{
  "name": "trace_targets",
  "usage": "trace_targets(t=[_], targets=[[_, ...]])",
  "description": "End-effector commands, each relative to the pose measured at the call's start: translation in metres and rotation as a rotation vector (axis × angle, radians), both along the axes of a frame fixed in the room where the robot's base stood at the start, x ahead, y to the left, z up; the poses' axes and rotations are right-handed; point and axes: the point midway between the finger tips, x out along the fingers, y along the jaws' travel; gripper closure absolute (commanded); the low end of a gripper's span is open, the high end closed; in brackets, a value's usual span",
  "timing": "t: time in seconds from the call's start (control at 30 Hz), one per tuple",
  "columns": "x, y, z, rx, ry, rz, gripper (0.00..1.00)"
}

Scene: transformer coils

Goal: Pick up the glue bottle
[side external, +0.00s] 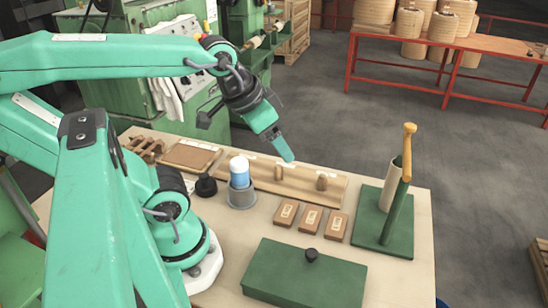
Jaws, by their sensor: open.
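The glue bottle (239,172), blue with a pale rounded top, stands upright in a grey round holder (242,197) near the middle of the bench. Its lower part is hidden by the holder. My gripper (283,149) is above the bench, up and to the right of the bottle in the picture, with its green fingers pointing down and right. It is open, with nothing visible in it, and apart from the bottle. The fingers overlap in this view, so the gap between them is hard to see.
A small black pot (206,186) stands left of the holder. Behind is a shallow wooden tray (304,186) with small pieces. Several brown blocks (311,218), a green lidded box (305,276) and a green stand (396,215) with upright posts occupy the front and right.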

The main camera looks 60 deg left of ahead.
Motion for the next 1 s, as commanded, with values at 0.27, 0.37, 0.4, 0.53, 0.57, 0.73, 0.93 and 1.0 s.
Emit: trace_targets(t=[0.27, 0.37, 0.4, 0.53, 0.57, 0.73, 0.93, 1.0], targets=[[0.001, 0.006, -0.002, 0.021, 0.02, -0.015, 0.32], [0.002, 0.015, -0.006, 0.05, 0.05, -0.037, 0.32], [0.002, 0.019, -0.008, 0.064, 0.066, -0.05, 0.32], [0.003, 0.038, -0.017, 0.114, 0.133, -0.107, 0.32], [0.002, 0.043, -0.019, 0.125, 0.151, -0.123, 0.32], [-0.002, 0.072, -0.032, 0.171, 0.257, -0.226, 0.32], [-0.012, 0.106, -0.048, 0.183, 0.372, -0.365, 0.32], [-0.017, 0.116, -0.053, 0.178, 0.405, -0.414, 0.32]])
